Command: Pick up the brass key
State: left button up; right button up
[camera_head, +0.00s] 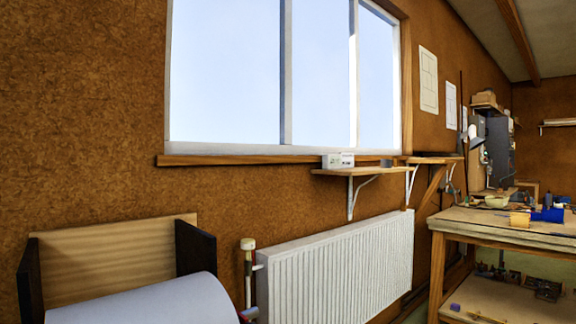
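No brass key can be made out in the head view. The wooden workbench (475,222) at the right carries several small items, too small to tell apart for certain. Neither of my grippers shows in this view, so I cannot see what they hold.
A white radiator (335,270) stands against the brown wall below the window. A small shelf (362,170) above it holds a white box (338,160). A wooden holder (115,255) with a pale roll (150,300) fills the lower left. The bench has a lower shelf (490,304) with loose items.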

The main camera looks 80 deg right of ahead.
aim_at(396, 160)
jog(key=z, duration=3.25)
jog(key=i+l+z, duration=0.4)
jog(key=i+z, duration=0.15)
jog(key=i, duration=0.3)
jog(key=i+z, duration=0.35)
jog(key=i, duration=0.35)
jog(key=i+l+u, duration=0.15)
jog(key=i, duration=1.3)
jog(key=i+l+u, duration=0.15)
jog(key=i+u, duration=0.35)
jog(key=i+l+u, duration=0.25)
jog(key=u, duration=0.25)
jog(key=i+l+u, duration=0.5)
jog(key=k+j, duration=0.05)
